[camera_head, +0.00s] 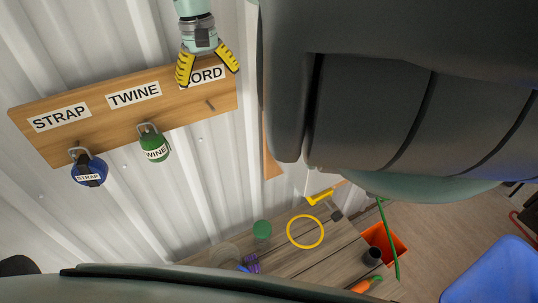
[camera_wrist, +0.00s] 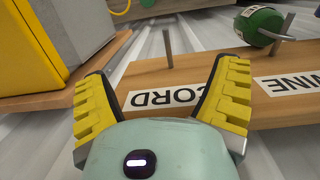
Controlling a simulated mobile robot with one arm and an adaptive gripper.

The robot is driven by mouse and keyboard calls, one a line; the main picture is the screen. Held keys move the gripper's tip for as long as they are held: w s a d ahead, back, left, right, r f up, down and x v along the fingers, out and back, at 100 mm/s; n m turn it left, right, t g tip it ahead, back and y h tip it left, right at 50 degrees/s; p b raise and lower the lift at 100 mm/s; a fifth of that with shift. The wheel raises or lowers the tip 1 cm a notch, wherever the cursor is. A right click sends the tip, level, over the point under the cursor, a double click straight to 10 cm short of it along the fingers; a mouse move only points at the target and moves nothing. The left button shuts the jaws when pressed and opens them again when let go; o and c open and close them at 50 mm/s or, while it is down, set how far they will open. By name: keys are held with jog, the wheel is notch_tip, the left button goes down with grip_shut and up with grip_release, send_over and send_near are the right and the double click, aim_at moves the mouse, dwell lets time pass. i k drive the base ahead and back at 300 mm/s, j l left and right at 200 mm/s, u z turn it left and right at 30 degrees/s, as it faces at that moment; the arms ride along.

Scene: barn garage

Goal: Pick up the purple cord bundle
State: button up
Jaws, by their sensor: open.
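A small purple item (camera_head: 251,263), which may be the purple cord bundle, lies on the wooden table (camera_head: 290,262) at the bottom of the head view. It is small and partly hidden there, so its shape is unclear. My gripper (camera_head: 209,78) is open and empty at the CORD label of the wall board (camera_head: 190,98), far from the purple item. In the wrist view my gripper (camera_wrist: 162,82) spreads its yellow fingers either side of the upside-down CORD label (camera_wrist: 165,99). The bare CORD peg (camera_wrist: 168,46) stands beyond them.
A blue STRAP bundle (camera_head: 88,172) and a green TWINE bundle (camera_head: 154,147) hang on the board's other pegs. A yellow ring (camera_head: 305,231) and a green round item (camera_head: 262,229) are on the table. An orange bin (camera_head: 398,238) stands beside it.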

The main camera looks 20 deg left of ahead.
aim_at(252, 263)
jog(key=k, duration=1)
